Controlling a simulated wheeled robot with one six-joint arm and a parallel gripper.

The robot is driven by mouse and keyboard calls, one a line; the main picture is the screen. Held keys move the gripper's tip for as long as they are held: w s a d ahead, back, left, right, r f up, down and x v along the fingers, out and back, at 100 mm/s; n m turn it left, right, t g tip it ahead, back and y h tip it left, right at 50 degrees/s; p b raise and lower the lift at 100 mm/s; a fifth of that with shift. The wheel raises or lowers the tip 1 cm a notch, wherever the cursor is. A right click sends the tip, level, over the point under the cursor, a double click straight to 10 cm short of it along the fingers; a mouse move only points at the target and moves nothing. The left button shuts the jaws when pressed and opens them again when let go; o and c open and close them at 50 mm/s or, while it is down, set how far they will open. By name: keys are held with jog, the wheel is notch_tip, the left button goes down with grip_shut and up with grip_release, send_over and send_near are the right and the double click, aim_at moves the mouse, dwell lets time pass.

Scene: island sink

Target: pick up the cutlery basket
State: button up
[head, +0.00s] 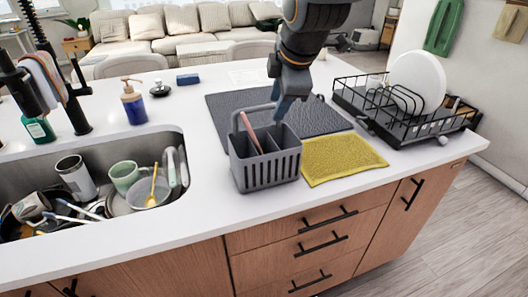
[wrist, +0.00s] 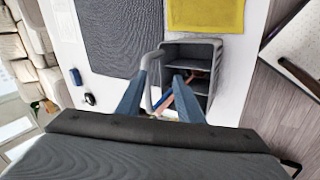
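The grey cutlery basket (head: 267,169) stands upright on the white counter, right of the sink. It has slatted sides, inner dividers and an arched handle, with a pinkish-red utensil leaning in it. My gripper (head: 281,114) points down over the basket's back edge by the handle. In the wrist view my gripper (wrist: 160,82) is open, its two blue fingers apart. The handle of the basket (wrist: 190,46) shows between the fingers, closer to the left one. Whether a finger touches the handle I cannot tell. The basket's lower part is partly hidden by the right finger.
A dark grey mat (head: 310,112) lies behind the basket and a yellow cloth (head: 343,157) to its right. A black dish rack (head: 395,112) with a white plate stands farther right. The sink (head: 95,155), full of dishes, is left. Counter is clear between sink and basket.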

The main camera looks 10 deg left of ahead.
aim_at(261, 107)
jog(key=shift+w+a+f+n+y+p, duration=0.1)
jog(key=shift+w+a+f+n+p, duration=0.35)
jog(key=shift+w+a+f, duration=0.35)
jog(key=shift+w+a+f+n+y+p, duration=0.1)
jog(key=shift+w+a+f+n+p, duration=0.3)
jog(key=shift+a+f, duration=0.4)
jog(key=shift+w+a+f+n+y+p, duration=0.1)
jog(key=shift+w+a+f+n+p, duration=0.4)
jog(key=shift+a, duration=0.55)
jog(key=shift+w+f, duration=0.1)
jog(key=shift+w, duration=0.1)
grip_shut()
